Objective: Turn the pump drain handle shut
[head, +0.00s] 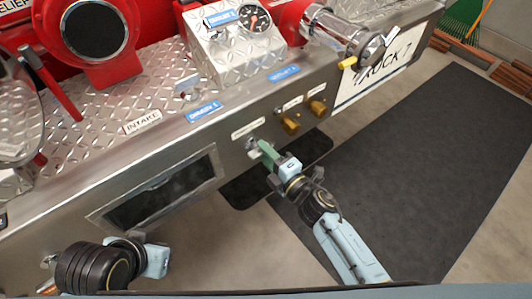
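The green drain handle (267,149) sticks out of the metal front panel, below a small white label too small to read. My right gripper (277,166) is at the handle's outer end, with its dark fingers around or beside it. I cannot tell whether they press on it. My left gripper (155,258) is low at the left, away from the handle and in front of the panel. Its fingers are partly hidden, and I cannot tell whether they are open.
Two brass knobs (290,126) (317,108) stick out of the panel right of the handle. A dark recessed opening (160,194) lies to its left. A metal outlet with a yellow lever (347,62) juts out above right. A dark mat (420,150) covers the floor.

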